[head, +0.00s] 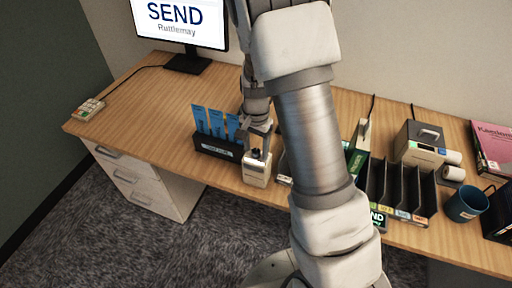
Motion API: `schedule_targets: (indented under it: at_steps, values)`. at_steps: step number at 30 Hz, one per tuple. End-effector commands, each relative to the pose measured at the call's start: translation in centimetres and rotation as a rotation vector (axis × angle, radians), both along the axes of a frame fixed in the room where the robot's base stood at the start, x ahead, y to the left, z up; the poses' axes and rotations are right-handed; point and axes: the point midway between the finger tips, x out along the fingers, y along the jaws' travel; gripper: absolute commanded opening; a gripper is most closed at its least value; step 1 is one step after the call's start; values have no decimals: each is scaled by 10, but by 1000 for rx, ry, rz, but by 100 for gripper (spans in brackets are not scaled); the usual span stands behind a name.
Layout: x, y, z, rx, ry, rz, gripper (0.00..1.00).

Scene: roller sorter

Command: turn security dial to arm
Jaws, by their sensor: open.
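A small cream box (256,176) stands near the front edge of the desk, with a dark knob (256,154) on top and a label on its front. It looks like the security dial, but its markings are too small to read. My gripper (257,148) points down right above the knob, close to it or around it. My gripper is open; its fingers are small and partly merge with the box, so contact cannot be told. My arm hides the desk just to the right of the box.
A black holder (217,148) with blue cards stands close on the left of the box. A black slotted sorter (400,190), a grey handled box (419,143) and a blue mug (467,204) are at right. A keypad (88,109) and monitor (181,22) are at left; desk between is clear.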

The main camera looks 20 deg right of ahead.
Motion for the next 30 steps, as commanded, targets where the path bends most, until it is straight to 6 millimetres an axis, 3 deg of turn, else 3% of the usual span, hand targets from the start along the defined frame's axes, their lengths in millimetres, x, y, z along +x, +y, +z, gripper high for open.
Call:
schedule_targets:
  at_steps: [5,8,21,30]
  values:
    - [0,0,6,0,-1,1,63]
    - [1,0,20,1,-4,0,63]
    - [1,1,125,1,-6,1,63]
    - [0,0,169,1,-2,0,63]
